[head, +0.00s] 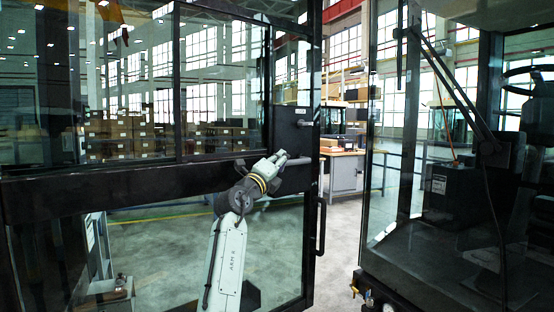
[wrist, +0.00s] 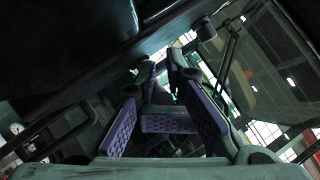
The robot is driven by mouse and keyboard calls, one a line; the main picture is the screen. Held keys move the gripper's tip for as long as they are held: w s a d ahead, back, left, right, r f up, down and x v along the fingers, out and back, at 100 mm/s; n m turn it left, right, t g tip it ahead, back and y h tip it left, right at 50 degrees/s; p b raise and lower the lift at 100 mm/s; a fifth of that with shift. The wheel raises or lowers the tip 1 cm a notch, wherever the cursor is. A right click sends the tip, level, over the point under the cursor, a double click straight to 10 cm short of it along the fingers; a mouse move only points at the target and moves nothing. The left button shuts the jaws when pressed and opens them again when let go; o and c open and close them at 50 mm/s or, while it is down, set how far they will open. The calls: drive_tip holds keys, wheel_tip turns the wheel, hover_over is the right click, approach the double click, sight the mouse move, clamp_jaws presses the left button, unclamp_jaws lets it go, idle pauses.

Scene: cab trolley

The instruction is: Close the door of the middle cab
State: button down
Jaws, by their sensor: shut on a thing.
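A tall glazed door with a black frame (head: 312,272) stands open across the left and middle of the head view. A clear gap separates its free edge from the dark cab (head: 420,235) at right. The pictures do not label which cab is the middle one. The wrist view shows my gripper's purple-padded fingers (wrist: 160,78) close together; the held part is mostly hidden in shadow.
The cab holds a steering wheel (head: 528,78) and a black box (head: 450,188). A grey workbench (head: 345,174) stands behind the gap. Stacked cartons (head: 130,138) show through the door glass. Bare floor (head: 335,255) lies between door and cab.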

sight(295, 161)
drive_tip(key=c, duration=1.8)
unclamp_jaws()
drive_tip(key=d, duration=0.3)
drive_tip(key=shift+d+f+m+g+h, duration=0.3)
drive_tip(key=shift+d+m+g+h, duration=0.1)
drive_tip(key=shift+o, duration=1.2)
drive_tip(key=shift+s+r, duration=0.1)
drive_tip(key=shift+w+a+y, duration=0.15)
drive_tip(key=shift+a, duration=0.5)
drive_tip(key=shift+w+a+y, duration=0.1)
drive_tip(key=shift+a+y, duration=0.05)
drive_tip(key=shift+a, duration=0.45)
drive_tip(key=shift+s+a+f+n+b, duration=0.3)
drive_tip(key=shift+s+a+f+b, duration=0.4)
drive_tip(key=shift+b, duration=0.55)
drive_tip(key=w+a+b+v, duration=0.1)
drive_tip(key=a+b+v, duration=0.1)
drive_tip(key=b+v, duration=0.4)
drive_tip(key=shift+s+a+f+t, duration=0.3)
drive_tip(key=shift+s+a, duration=0.75)
drive_tip(key=shift+s, duration=0.55)
